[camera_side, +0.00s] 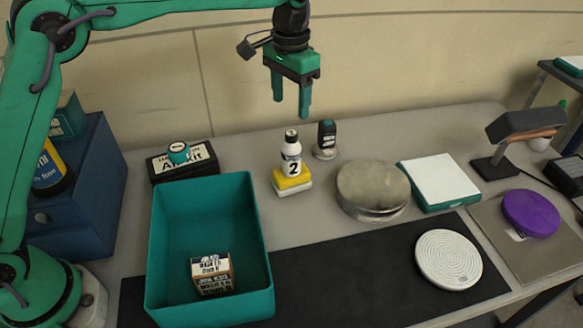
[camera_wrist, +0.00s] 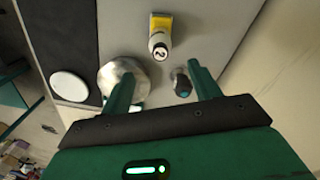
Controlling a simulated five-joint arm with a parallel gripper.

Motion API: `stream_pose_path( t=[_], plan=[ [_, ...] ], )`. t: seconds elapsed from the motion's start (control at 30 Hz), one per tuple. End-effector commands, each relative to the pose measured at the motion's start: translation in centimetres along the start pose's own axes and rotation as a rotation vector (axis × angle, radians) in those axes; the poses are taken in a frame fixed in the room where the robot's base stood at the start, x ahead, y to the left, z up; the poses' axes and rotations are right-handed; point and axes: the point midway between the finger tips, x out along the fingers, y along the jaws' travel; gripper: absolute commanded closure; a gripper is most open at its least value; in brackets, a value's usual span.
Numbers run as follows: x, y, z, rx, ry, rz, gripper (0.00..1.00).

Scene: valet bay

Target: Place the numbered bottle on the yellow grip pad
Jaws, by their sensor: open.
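The numbered bottle (camera_side: 291,152), white with a black cap and a "2" on its label, stands upright on the yellow grip pad (camera_side: 292,183) in the side view. In the wrist view the bottle (camera_wrist: 158,45) also shows with the yellow pad (camera_wrist: 161,22) beneath it. My gripper (camera_side: 291,110) hangs above the table over the bottle area, fingers pointing down, open and empty. In the wrist view its two fingers (camera_wrist: 163,90) are spread apart, and the bottle lies beyond them, touched by neither.
A teal bin (camera_side: 158,240) holding a small printed box (camera_side: 212,272) stands at front left. A round metal tin (camera_side: 373,188) and a small dark bottle-like object (camera_side: 326,138) flank the pad's right. A white-topped teal block (camera_side: 440,180) and white disc (camera_side: 448,259) lie farther right.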

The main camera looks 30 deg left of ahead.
Motion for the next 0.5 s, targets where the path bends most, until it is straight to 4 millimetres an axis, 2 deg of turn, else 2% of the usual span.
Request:
stream_pose_path(
  t=[0.27, 0.5],
  plan=[
    [-1.4, -1.0, 1.3, -0.017, 0.026, 0.001, 0.38],
    [-4.2, -3.1, 4.9, -0.054, 0.084, 0.000, 0.38]
  ],
)
